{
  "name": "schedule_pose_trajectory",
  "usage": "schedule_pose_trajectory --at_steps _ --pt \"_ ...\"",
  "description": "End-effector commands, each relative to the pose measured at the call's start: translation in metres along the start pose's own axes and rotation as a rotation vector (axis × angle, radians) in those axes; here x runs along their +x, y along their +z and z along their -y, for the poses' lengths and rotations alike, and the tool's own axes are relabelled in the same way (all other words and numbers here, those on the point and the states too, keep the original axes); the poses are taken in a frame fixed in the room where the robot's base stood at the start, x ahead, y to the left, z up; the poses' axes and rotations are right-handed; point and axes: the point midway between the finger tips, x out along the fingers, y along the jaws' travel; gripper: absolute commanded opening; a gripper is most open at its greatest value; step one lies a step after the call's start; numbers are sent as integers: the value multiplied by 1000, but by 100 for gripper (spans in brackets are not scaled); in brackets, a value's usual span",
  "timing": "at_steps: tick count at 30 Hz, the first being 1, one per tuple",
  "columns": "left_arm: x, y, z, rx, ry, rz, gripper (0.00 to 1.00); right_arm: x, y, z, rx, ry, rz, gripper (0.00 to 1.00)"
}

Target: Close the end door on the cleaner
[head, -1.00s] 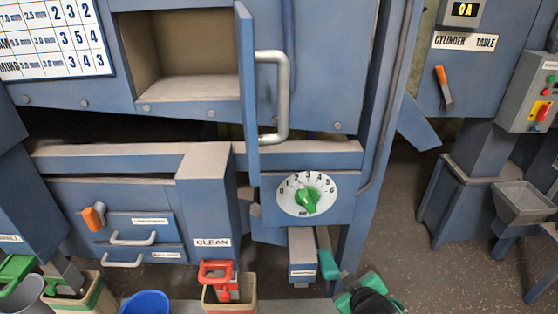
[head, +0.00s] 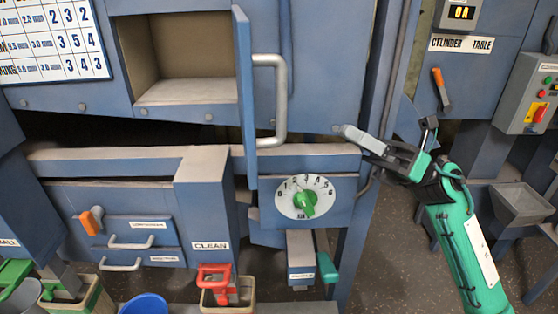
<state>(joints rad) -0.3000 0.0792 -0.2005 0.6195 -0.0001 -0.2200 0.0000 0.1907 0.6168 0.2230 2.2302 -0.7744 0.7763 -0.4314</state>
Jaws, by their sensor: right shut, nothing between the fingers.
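The end door (head: 244,100) is a blue panel seen nearly edge-on, standing open at the right side of a square opening (head: 190,62) in the blue cleaner (head: 335,60). A grey bar handle (head: 281,100) is fixed to the door's right-hand face. My right gripper (head: 348,132) is shut and empty. It is to the right of the handle and a little lower, apart from it, in front of the cleaner's lower right edge. My left gripper is not in view.
Below the door are a dial with a green knob (head: 307,200), a small grey chute box (head: 301,258) and a green handle (head: 328,268). A red-handled clamp (head: 213,275) hangs under the CLEAN spout (head: 208,205). A blue bucket (head: 144,304) stands at the bottom.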

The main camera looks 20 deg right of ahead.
Motion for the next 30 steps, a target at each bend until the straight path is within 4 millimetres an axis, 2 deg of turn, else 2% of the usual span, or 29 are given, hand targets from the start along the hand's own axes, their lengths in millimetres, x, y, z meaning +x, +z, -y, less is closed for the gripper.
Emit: schedule_pose_trajectory --at_steps 3,9,13,16,20,30 --pt "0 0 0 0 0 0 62 0 -5 -15 -176 33 -216 0" --pt "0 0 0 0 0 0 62 -13 -12 -22 -358 48 -471 0" --pt "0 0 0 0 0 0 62 -18 -14 -24 -401 48 -539 0" --pt "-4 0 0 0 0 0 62 -14 -16 -24 -406 49 -551 0" --pt "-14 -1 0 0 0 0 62 2 -24 -24 -404 52 -549 0" --pt "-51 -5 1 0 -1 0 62 66 -59 -21 -402 53 -546 0"
